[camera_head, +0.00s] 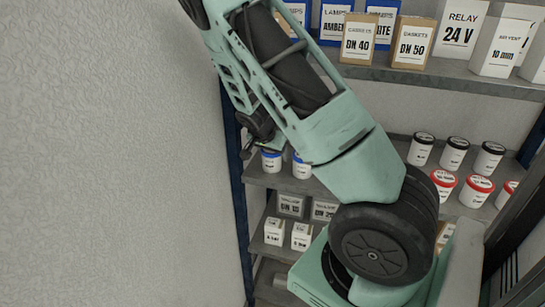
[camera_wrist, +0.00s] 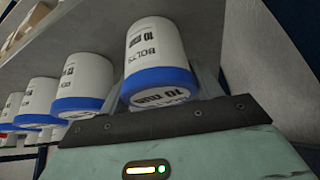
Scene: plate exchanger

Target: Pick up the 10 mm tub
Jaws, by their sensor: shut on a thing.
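The 10 mm tub (camera_wrist: 155,50) is a white cylinder with a blue lid. It stands out large in the wrist view, lid toward the bottom of the picture, with "BOLTS 10" on its side and "10 mm" on the lid. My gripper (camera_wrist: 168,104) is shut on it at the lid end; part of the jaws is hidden. I cannot tell whether the tub still touches the shelf. In the head view my arm hides much of the gripper; two blue-lidded tubs show beside it, one at left (camera_head: 271,160) and one at right (camera_head: 301,166).
More blue-lidded tubs (camera_wrist: 82,85) stand in a row at left in the wrist view. Black-lidded tubs (camera_head: 455,154) and red-lidded tubs (camera_head: 476,190) stand farther right on the shelf. Boxes (camera_head: 410,43) fill the shelf above. A plain wall (camera_head: 110,150) is at left.

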